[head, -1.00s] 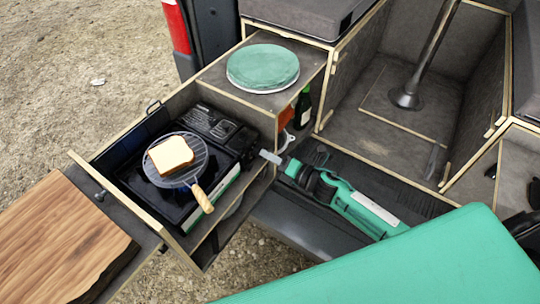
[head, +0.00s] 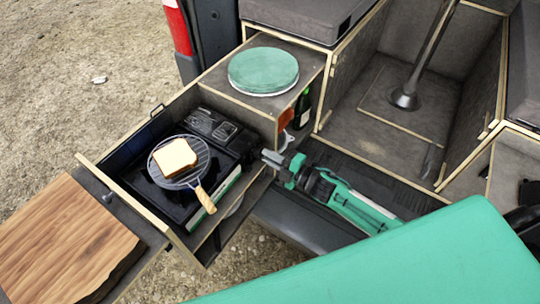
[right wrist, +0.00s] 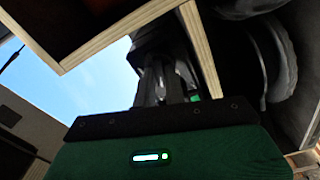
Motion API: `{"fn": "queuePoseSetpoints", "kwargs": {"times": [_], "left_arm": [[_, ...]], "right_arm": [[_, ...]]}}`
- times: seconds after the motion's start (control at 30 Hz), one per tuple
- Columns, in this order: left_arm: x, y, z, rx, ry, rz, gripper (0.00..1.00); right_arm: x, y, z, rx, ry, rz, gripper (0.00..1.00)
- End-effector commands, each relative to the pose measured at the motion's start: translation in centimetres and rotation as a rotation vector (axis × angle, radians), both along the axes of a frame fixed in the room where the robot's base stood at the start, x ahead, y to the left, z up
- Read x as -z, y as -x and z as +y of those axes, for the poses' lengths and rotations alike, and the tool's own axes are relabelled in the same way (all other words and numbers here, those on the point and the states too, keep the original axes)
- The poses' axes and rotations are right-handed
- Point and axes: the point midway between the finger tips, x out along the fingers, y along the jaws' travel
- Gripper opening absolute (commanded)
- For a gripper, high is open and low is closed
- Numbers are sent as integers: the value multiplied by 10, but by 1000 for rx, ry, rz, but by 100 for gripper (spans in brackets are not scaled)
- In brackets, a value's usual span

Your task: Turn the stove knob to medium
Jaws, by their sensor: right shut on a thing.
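The black camping stove (head: 147,187) stands in a pulled-out drawer, with a round grill pan (head: 165,151) and a slice of bread (head: 175,157) on it. My right gripper (head: 265,156) is at the stove's right end, its fingers pointing left towards the control side. It is shut on the stove knob, which the fingers and drawer edge hide, so its setting cannot be read. In the right wrist view the dark fingers (right wrist: 165,85) show beyond the green gripper body, and the knob is not clear. My left gripper is not in view.
A cutting board (head: 70,235) lies at the lower left. A green round lid (head: 263,70) sits on the cabinet above the gripper. A dark bottle (head: 303,108) stands in the cabinet opening. The pan's wooden handle (head: 205,200) sticks out over the stove's front edge.

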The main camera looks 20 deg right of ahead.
Motion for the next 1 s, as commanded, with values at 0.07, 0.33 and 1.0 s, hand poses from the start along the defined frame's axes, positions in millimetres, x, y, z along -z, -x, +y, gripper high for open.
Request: {"fn": "queuePoseSetpoints", "kwargs": {"times": [0.07,0.33,1.0], "left_arm": [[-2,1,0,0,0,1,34],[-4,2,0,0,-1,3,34],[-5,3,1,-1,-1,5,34]], "right_arm": [[-1,0,-1,1,-27,23,0],[0,0,0,1,-83,66,0],[0,0,0,1,-92,74,34]]}}
